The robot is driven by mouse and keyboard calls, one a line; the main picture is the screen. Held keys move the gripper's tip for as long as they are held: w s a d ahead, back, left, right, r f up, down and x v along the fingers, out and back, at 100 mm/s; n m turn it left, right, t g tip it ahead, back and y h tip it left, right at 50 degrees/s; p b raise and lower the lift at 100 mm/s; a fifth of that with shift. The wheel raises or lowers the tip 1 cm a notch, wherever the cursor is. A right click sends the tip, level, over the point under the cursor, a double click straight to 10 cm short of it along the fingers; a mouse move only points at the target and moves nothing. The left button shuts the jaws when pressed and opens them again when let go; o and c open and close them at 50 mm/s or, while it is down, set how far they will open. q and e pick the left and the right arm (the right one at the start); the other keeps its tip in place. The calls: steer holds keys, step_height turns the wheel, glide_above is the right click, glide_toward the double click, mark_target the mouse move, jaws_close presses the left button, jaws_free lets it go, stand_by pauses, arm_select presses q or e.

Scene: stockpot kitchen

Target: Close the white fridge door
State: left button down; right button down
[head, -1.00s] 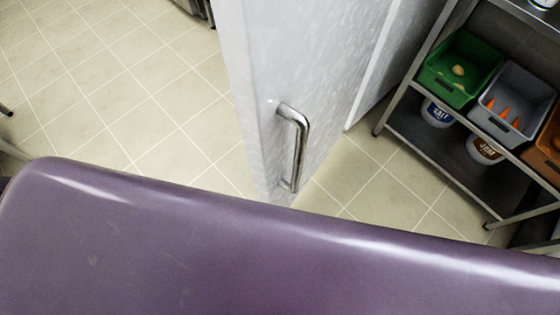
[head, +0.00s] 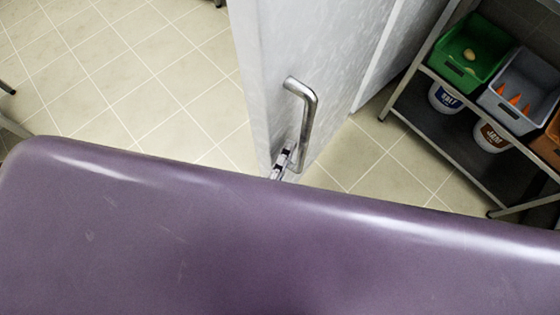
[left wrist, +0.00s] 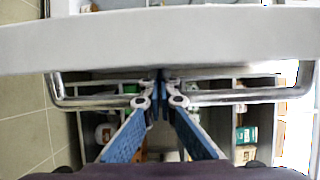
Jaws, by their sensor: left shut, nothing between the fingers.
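The white fridge door (head: 325,50) stands open, seen from above in the head view. Its metal bar handle (head: 307,118) is on the face towards the right. My left gripper (head: 283,163) shows only in small part at the handle's lower end, beside the door's edge. In the left wrist view the door (left wrist: 160,38) spans the top and the handle (left wrist: 85,102) runs across below it. The left gripper's fingers (left wrist: 160,82) are shut and empty, overlapping the middle of the handle; contact cannot be told. My right gripper is not in view.
A metal shelf rack (head: 430,120) stands right of the door, with a green crate (head: 468,52), a grey crate (head: 517,92) and white buckets (head: 445,97) below. Tiled floor (head: 130,75) is clear left of the door.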

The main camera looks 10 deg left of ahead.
arm_select(q)
steer(key=shift+x, duration=0.9)
